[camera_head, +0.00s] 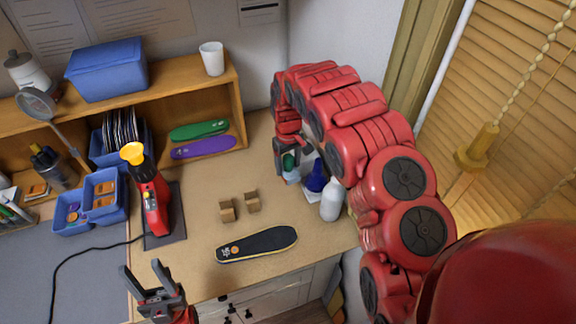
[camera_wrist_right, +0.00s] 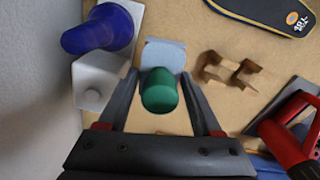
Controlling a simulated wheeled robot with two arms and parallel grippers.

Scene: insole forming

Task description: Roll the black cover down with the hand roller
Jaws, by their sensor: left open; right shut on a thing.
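The black cover (camera_head: 262,241) lies on an insole shape near the front edge of the wooden worktop, with a pale edge and an orange mark. Its end also shows at the top of the right wrist view (camera_wrist_right: 262,12). My right gripper (camera_head: 287,152) is at the back right of the worktop, shut on a green handle (camera_wrist_right: 160,92). A light blue part (camera_wrist_right: 164,54) shows beyond the handle; I take this tool to be the hand roller (camera_head: 290,164). Whether it touches the worktop is unclear. My left gripper (camera_head: 142,268) is open and empty at the front left.
A blue-handled tool (camera_head: 316,177) and a white bottle (camera_head: 331,202) stand close beside the right gripper. A red heat tool (camera_head: 152,200) stands left. The wooden shelf (camera_head: 240,110) is behind.

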